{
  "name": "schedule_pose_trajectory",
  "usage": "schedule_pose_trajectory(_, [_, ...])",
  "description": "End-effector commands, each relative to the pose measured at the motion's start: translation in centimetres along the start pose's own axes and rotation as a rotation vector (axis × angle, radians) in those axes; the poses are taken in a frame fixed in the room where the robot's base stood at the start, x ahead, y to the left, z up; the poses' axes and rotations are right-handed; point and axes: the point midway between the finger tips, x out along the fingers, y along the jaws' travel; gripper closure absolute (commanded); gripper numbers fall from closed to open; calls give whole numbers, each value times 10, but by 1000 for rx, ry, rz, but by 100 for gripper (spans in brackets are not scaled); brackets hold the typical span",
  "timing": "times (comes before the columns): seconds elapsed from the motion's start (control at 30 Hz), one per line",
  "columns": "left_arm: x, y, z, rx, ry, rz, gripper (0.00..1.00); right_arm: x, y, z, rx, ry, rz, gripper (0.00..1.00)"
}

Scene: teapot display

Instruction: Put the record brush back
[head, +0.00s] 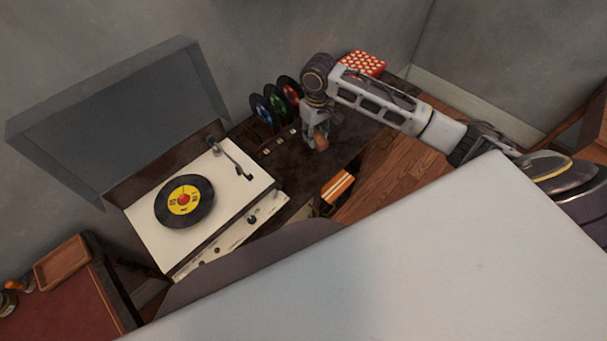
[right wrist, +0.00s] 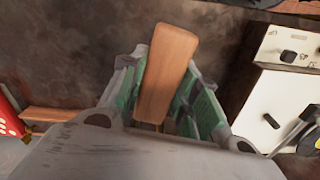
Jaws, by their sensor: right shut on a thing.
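The record brush (right wrist: 166,72) shows as a wooden block between the green-padded fingers of my right gripper (right wrist: 165,95) in the right wrist view. In the head view the brush (head: 320,141) is a small brown shape at the fingertips of my right gripper (head: 316,132), over the dark cabinet top to the right of the turntable. The gripper is shut on it. I cannot tell whether the brush touches the cabinet top. Its underside is hidden. My left gripper is not in view.
The record player (head: 245,185) with its lid up carries a black record (head: 184,201). Several coloured records (head: 274,103) stand upright behind the brush. A red spotted box (head: 362,64) is at the back right. An orange striped item (head: 338,187) is near the front edge. A large white surface (head: 420,270) fills the foreground.

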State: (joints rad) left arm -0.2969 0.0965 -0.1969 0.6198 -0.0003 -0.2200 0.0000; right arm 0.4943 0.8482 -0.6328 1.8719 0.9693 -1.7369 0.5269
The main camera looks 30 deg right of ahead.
Motion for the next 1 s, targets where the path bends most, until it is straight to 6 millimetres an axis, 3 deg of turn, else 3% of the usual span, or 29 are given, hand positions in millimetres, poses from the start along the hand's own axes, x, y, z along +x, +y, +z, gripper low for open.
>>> schedule_pose_trajectory(0.4, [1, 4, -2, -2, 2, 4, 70, 31, -28, 19, -122, 1, 0, 91])
schedule_pose_trajectory(0.63, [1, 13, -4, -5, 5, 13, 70, 33, -50, 14, -186, 2, 0, 91])
schedule_pose_trajectory(1.0, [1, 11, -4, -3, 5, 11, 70, 34, -51, 12, -214, 1, 1, 91])
